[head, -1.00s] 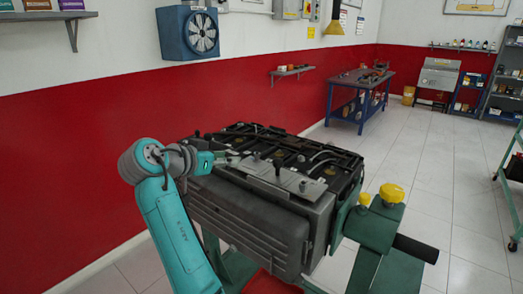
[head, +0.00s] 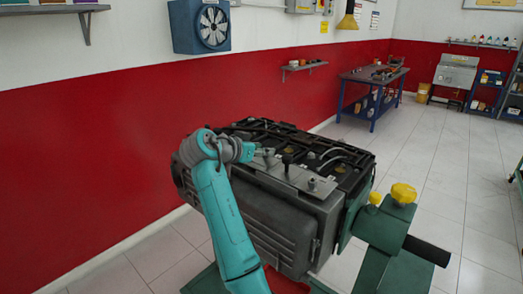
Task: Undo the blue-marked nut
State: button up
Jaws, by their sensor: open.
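The engine (head: 280,222) is a dark grey block on a green stand, with a grey plate (head: 292,176) and black knobs along its top. My gripper (head: 268,153) is above the near-left part of the engine's top, close to the plate's left end. It is small in the head view, and its fingertips are hard to separate from the grey parts behind. It appears empty. I cannot pick out a blue-marked nut; it is too small to tell or hidden by my arm and gripper.
The green stand (head: 380,229) has a yellow knob (head: 403,193) and a black handle (head: 427,250) sticking out right. A red wall runs behind the engine. A blue workbench (head: 372,92) stands farther back. The tiled floor at right is clear.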

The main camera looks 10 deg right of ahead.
grip_shut()
jog(key=shift+t, duration=0.3)
jog(key=n+t+y, duration=0.1)
jog(key=n+y, duration=0.1)
jog(key=n+t, duration=0.1)
jog(key=shift+s+d+n+t+y, duration=0.3)
jog(key=shift+d+y, duration=0.1)
jog(key=shift+s+d+n+t+y, duration=0.15)
jog(key=shift+n+t+y, duration=0.4)
jog(key=shift+n+y, duration=0.5)
jog(key=shift+w+d+n+t+y, duration=0.1)
jog(key=shift+n+t+y, duration=0.45)
jog(key=shift+n+y, duration=0.5)
jog(key=shift+y, duration=0.3)
